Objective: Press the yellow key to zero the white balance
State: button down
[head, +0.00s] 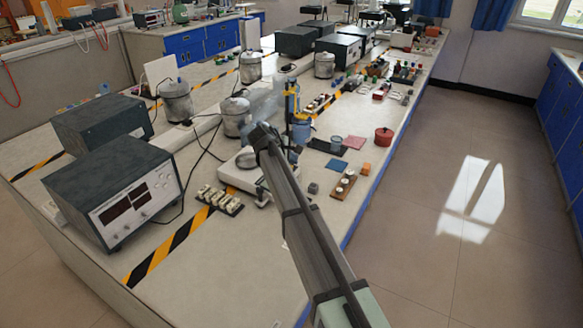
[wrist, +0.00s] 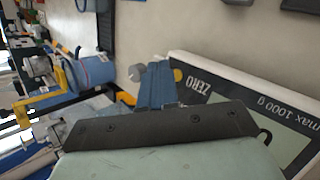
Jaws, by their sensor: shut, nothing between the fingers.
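The white balance (head: 240,180) stands on the bench with its round metal pan, partly covered by my arm in the head view. In the wrist view the balance (wrist: 208,62) fills the right side, with its dark display panel and the word ZERO. The yellow key (wrist: 178,75) shows as a small yellow disc beside that word. My gripper (wrist: 158,82) has its blue fingers together and empty. Its tips appear right beside the key and cover part of it. I cannot tell whether they touch it.
A blue-and-yellow apparatus (head: 292,103) stands just behind the balance. A row of pale terminals (head: 217,199) lies to its left, and a wooden block with weights (head: 343,184) to its right. A meter box (head: 115,190) stands farther left. The bench front is bare.

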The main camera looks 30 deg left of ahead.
jog(key=shift+r, duration=0.1)
jog(key=r, duration=0.2)
jog(key=d+r, duration=0.1)
jog(key=r, duration=0.1)
jog(key=shift+r, duration=0.4)
dwell(0.9)
